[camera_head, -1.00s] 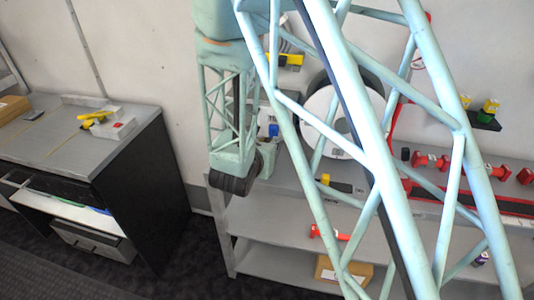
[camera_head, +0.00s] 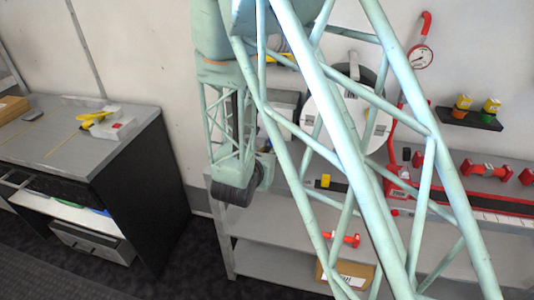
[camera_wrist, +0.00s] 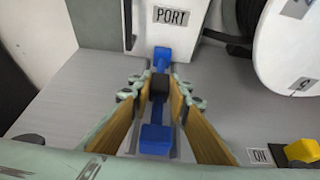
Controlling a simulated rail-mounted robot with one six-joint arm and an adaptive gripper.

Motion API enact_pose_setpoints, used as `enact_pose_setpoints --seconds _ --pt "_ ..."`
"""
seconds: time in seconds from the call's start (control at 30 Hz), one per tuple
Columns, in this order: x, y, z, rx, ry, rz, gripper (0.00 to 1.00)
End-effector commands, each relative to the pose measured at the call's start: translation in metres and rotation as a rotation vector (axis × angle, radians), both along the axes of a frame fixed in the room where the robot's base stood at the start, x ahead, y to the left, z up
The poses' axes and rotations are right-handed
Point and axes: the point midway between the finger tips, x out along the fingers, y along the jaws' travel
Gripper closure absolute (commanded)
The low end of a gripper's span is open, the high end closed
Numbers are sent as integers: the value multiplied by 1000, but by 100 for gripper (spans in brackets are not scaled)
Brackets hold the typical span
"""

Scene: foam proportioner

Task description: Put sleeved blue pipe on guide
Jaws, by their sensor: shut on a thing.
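The blue pipe (camera_wrist: 155,139) with a black sleeve (camera_wrist: 159,84) around its middle shows in the wrist view. My gripper (camera_wrist: 160,94) has one finger on each side of the pipe and is shut on it near the sleeve; the exact contact is hard to see. The pipe's far end (camera_wrist: 162,56) is just in front of the white box labelled PORT (camera_wrist: 170,16). Narrow grey strips beside the pipe may be the guide, which I cannot tell for sure. In the head view my arm hides the gripper and most of the pipe.
A white reel (camera_wrist: 294,50) stands right of the box. A yellow-and-black part (camera_wrist: 302,150) lies by an ON label at lower right. A pressure gauge (camera_head: 421,57) and red fittings (camera_head: 485,169) are at the bench's right. A desk (camera_head: 55,135) stands left.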

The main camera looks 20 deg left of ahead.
Motion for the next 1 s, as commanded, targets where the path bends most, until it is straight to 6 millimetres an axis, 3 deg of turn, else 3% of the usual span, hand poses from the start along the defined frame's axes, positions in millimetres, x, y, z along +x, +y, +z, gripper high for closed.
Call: enact_pose_setpoints --seconds 0.37,0.4,0.53,1.0 --pt "0 0 -3 0 0 0 97" --pt "0 0 -3 0 0 0 81" --pt "0 0 -3 0 0 0 70" --pt "0 0 -1 0 0 0 70"
